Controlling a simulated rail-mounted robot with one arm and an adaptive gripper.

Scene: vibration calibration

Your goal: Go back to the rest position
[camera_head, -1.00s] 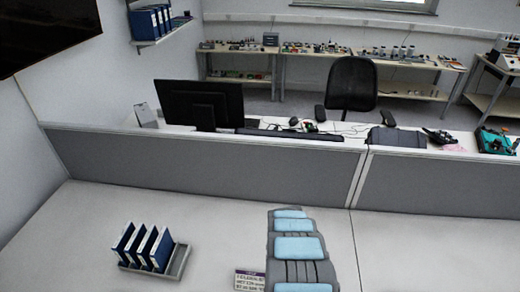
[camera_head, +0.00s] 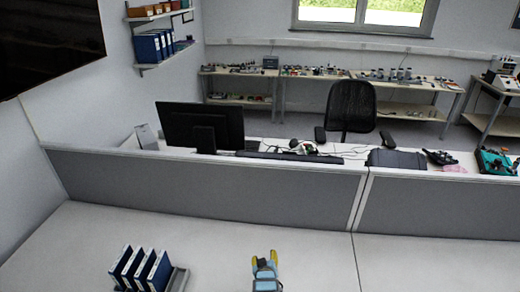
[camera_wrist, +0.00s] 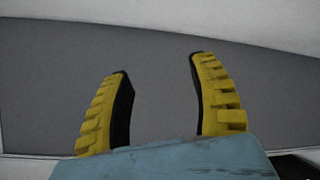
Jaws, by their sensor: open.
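My gripper (camera_head: 265,262) shows at the bottom middle of the head view, with yellow fingers over the pale desk (camera_head: 215,233). In the wrist view my gripper (camera_wrist: 160,95) has its two yellow ridged fingers spread apart, with nothing between them. It is open and empty. Behind the fingers in the wrist view is the grey partition panel (camera_wrist: 60,85).
A rack of blue binders (camera_head: 140,268) stands on the desk to the left of my gripper. The grey partition (camera_head: 210,195) runs across behind the desk. Beyond it are a monitor (camera_head: 200,122) and a black chair (camera_head: 350,108). The desk around my gripper looks clear.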

